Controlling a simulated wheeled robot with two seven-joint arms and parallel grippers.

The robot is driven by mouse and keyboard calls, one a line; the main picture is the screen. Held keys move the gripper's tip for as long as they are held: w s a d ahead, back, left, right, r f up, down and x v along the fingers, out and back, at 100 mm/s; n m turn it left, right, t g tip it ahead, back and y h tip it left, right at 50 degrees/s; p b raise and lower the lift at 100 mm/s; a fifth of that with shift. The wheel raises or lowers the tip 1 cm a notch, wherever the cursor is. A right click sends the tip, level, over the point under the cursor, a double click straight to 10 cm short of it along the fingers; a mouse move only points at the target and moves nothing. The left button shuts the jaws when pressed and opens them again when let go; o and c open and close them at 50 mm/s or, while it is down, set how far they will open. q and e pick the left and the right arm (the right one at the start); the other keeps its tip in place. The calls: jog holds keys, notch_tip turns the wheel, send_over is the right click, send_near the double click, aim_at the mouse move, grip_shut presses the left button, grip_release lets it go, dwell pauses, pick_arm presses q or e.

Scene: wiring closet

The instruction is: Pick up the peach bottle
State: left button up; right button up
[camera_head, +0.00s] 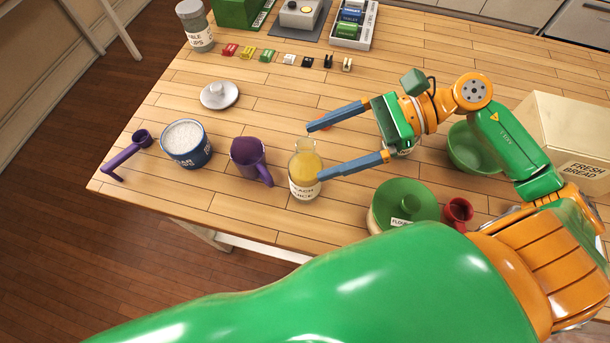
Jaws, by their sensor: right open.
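The peach bottle (305,172) is clear glass with yellow-orange juice and a white label reading "PEACH JUICE". It stands upright on the wooden table, near its front edge. My right gripper (316,152) comes in from the right with its two blue fingers wide apart and nothing held between them. One fingertip is just above and right of the bottle's neck in the picture; the other overlaps the bottle's right side. I cannot tell whether either finger touches the glass. My left gripper is not in view.
A purple mug (250,160) stands close left of the bottle, beside a blue sugar tub (186,144). A green-lidded flour container (405,205) and red cup (457,213) stand to the right. A green bowl (472,150) is partly behind my arm. Coloured clips line the back.

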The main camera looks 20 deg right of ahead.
aim_at(290, 174)
pick_arm(q)
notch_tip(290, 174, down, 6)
jog(key=b, duration=0.5)
pick_arm(e)
jog(key=a+f+p, duration=0.1)
jog(key=f, duration=0.1)
jog(key=a+f+p, duration=0.1)
jog(key=f, duration=0.1)
jog(key=w+a+f+p, duration=0.1)
jog(key=f, duration=0.1)
jog(key=shift+a+f, duration=0.25)
jog(key=shift+f, duration=0.15)
jog(key=x, duration=0.1)
jog(key=p+x, duration=0.1)
jog(key=x, duration=0.1)
jog(key=shift+f, duration=0.35)
jog(key=shift+a+f, duration=0.15)
jog(key=shift+f, duration=0.05)
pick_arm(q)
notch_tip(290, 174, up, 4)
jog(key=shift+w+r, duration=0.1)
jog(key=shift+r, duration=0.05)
pick_arm(e)
jog(key=shift+f, duration=0.1)
jog(key=shift+c, duration=0.2)
grip_shut()
jog(key=shift+w, duration=0.1)
